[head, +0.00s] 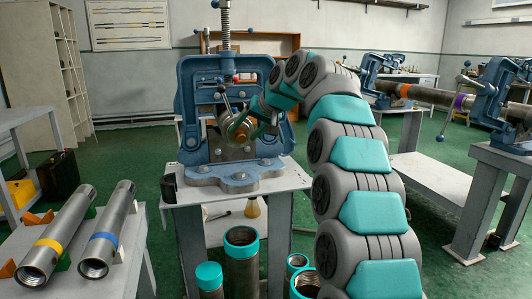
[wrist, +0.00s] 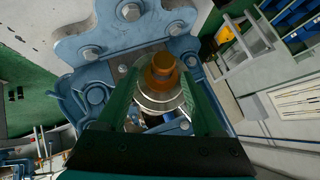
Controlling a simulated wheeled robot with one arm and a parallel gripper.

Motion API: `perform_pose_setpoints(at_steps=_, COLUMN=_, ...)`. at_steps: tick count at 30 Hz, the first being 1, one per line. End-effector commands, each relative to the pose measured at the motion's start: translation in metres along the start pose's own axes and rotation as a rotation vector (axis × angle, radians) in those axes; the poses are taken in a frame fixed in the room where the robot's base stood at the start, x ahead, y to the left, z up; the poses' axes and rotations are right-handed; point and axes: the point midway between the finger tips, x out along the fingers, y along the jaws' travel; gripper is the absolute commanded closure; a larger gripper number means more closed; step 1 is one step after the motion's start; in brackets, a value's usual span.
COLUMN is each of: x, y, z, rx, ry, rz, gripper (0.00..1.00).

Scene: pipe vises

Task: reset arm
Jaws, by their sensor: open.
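A blue pipe vise (head: 188,90) stands upright on a light bench in the middle of the head view. My teal and grey arm reaches up from the lower right and bends over to it. My gripper (head: 250,128) is at the middle of the vise, partly hidden there by my own arm. In the wrist view, the two dark green fingers of my gripper (wrist: 163,88) are apart. An orange-brown round fitting (wrist: 162,70) on a silver disc (wrist: 160,98) shows between them. I cannot tell whether the fingers touch it.
Two metal pipes, one with a yellow band (head: 52,240) and one with a blue band (head: 108,235), lie on the left table. Teal-rimmed pipes (head: 241,262) stand below the vise. Another vise (head: 490,95) holds a pipe at the right. Green floor is open behind.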

Motion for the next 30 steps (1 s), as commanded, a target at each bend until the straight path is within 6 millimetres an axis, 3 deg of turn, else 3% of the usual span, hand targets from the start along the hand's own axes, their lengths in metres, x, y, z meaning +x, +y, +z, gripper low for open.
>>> perform_pose_setpoints(at_steps=9, x=-0.052, y=-0.002, z=0.0, rx=-0.002, ry=0.003, rz=-0.003, gripper=0.32)
perform_pose_setpoints(at_steps=14, x=-0.067, y=-0.002, z=0.007, rx=0.0, ry=-0.013, rz=0.001, gripper=0.32)
perform_pose_setpoints(at_steps=17, x=-0.07, y=0.002, z=0.021, rx=0.009, ry=-0.044, rz=0.015, gripper=0.32)
perform_pose_setpoints(at_steps=23, x=-0.079, y=0.017, z=0.078, rx=0.035, ry=-0.148, rz=0.07, gripper=0.32)
perform_pose_setpoints(at_steps=30, x=-0.093, y=0.041, z=0.166, rx=0.056, ry=-0.283, rz=0.158, gripper=0.32)
